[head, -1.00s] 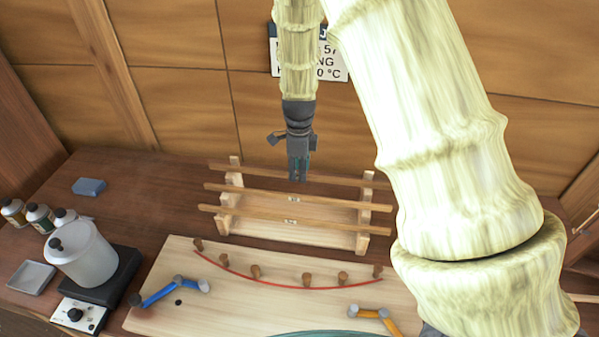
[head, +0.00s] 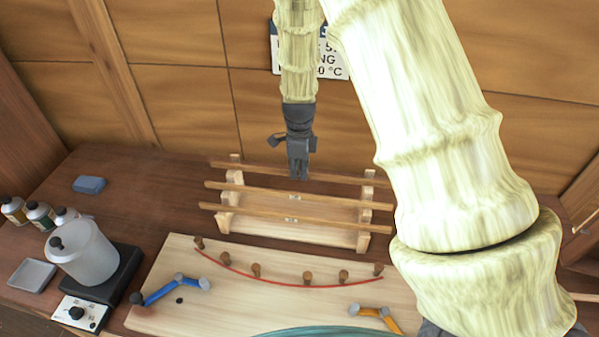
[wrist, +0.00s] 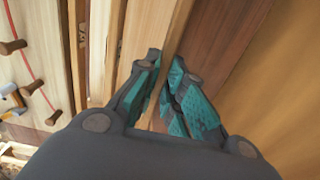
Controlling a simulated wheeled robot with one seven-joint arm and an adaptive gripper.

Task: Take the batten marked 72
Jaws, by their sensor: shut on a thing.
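A wooden rack (head: 362,239) stands on the bench with three thin battens lying across it. The back batten (head: 345,180) passes at my gripper (head: 298,175), which is shut on it near its middle. In the wrist view the teal-padded fingers of my gripper (wrist: 165,60) pinch this batten (wrist: 179,30) from both sides. The middle batten (head: 345,202) and the front batten (head: 345,222) each carry a small pale label, too small to read. Any label on the back batten is hidden by my gripper, so I cannot tell which is 72.
A board with pegs (head: 225,312) and a curved red strip lies in front of the rack. A pale pot (head: 85,262) on a dark plate, several bottles (head: 40,215) and a blue block (head: 89,185) are at the left. A wooden wall (head: 180,110) rises behind.

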